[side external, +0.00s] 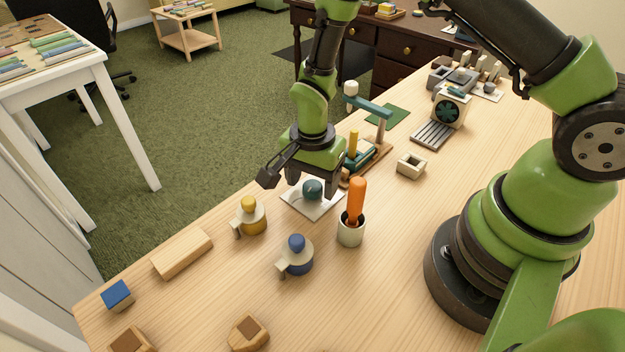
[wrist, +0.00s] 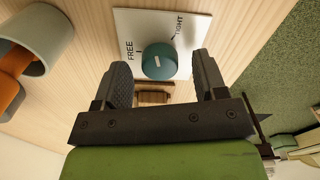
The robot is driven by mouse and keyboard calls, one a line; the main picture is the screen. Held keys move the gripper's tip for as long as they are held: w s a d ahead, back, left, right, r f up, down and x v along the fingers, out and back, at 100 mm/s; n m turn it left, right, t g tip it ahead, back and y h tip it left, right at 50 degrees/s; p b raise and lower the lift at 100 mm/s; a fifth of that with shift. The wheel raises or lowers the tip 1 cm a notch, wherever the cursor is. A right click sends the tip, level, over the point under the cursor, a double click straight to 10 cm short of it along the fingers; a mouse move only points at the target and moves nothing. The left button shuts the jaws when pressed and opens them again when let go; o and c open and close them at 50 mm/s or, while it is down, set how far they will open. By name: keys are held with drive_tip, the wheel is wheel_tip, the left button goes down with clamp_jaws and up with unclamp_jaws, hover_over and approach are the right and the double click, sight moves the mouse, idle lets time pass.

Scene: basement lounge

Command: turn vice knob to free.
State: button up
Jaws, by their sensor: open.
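The round teal knob (wrist: 159,61) sits on a white plate (wrist: 195,50) printed FREE on the left and TIGHT on the upper right in the wrist view. A short pale mark shows on the knob's top; I cannot tell which word it points to. The knob also shows in the side view (side external: 312,190), under my gripper, on its plate (side external: 321,208). My gripper (side external: 300,183) is open and empty, pointing down at the knob. In the wrist view its dark fingers (wrist: 161,72) stand to the left and right of the knob, with gaps beside it.
A pale cup (side external: 351,233) holding an orange-handled tool (side external: 357,197) stands close to the plate. Yellow-topped (side external: 251,216) and blue-topped (side external: 296,256) pieces stand nearby. A teal-armed stand (side external: 380,120) is just behind my gripper. A wooden block (side external: 182,254) lies at the front left.

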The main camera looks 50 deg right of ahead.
drive_tip(key=shift+f, duration=0.3)
drive_tip(key=c, duration=0.9)
drive_tip(key=n, duration=0.5)
drive_tip(key=shift+n, duration=2.7)
